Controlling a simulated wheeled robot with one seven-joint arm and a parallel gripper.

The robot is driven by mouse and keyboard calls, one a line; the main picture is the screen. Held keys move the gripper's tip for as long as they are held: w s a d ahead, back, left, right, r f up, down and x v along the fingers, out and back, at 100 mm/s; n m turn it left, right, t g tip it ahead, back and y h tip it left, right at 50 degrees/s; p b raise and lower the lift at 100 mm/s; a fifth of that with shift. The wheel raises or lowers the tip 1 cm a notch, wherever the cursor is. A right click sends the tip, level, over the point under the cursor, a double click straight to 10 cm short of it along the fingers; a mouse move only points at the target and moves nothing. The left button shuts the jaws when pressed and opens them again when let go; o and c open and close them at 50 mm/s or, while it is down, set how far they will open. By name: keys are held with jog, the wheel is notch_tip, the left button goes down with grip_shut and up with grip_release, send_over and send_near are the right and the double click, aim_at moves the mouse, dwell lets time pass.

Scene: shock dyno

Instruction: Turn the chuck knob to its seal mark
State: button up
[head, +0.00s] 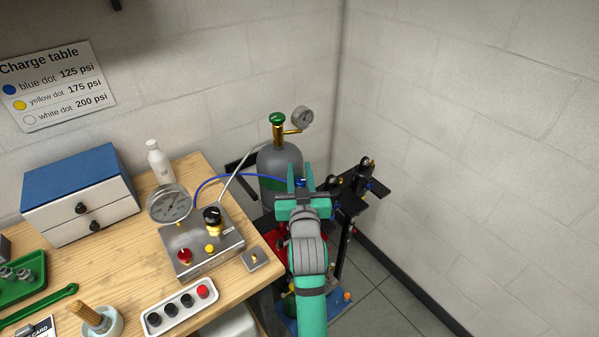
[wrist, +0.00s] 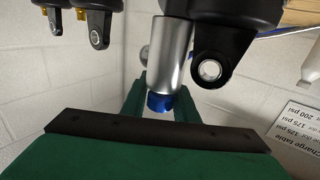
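My gripper (head: 301,182) is at the far end of my green arm, over the dark stand right of the bench. Its two fingers stand on either side of a small blue knob (head: 301,181), which I take as the chuck knob. In the wrist view the blue knob (wrist: 160,102) fills the gap between the fingers, below a silver cylinder (wrist: 172,55). The fingers look shut on it. I cannot make out the seal mark. The blue hose (head: 235,175) runs from the gauge box (head: 205,247) to near the knob.
A grey gas cylinder (head: 280,160) with a green valve stands behind my gripper. Black shock parts (head: 352,183) sit just right of it. In the wrist view, black eyelet ends (wrist: 212,72) hang close to the fingers. The right wall side is clear.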

jog(key=c, duration=0.5)
jog(key=shift+n+y, duration=0.3)
jog(key=shift+a+n+g+y, duration=0.2)
jog(key=shift+n+y, duration=0.3)
jog(key=shift+y, duration=0.35)
jog(key=shift+a+n+g+y, duration=0.2)
jog(key=shift+n+y, duration=0.3)
jog(key=shift+y, duration=0.35)
jog(key=shift+s+a+n+g+y, duration=0.1)
jog(key=shift+a+n+g+y, duration=0.2)
jog(key=shift+n+y, duration=0.45)
jog(key=shift+s+a+n+g+y, duration=0.1)
jog(key=shift+n+g+y, duration=0.35)
jog(key=shift+y, duration=0.6)
jog(key=o, duration=1)
jog(key=shift+o, duration=0.2)
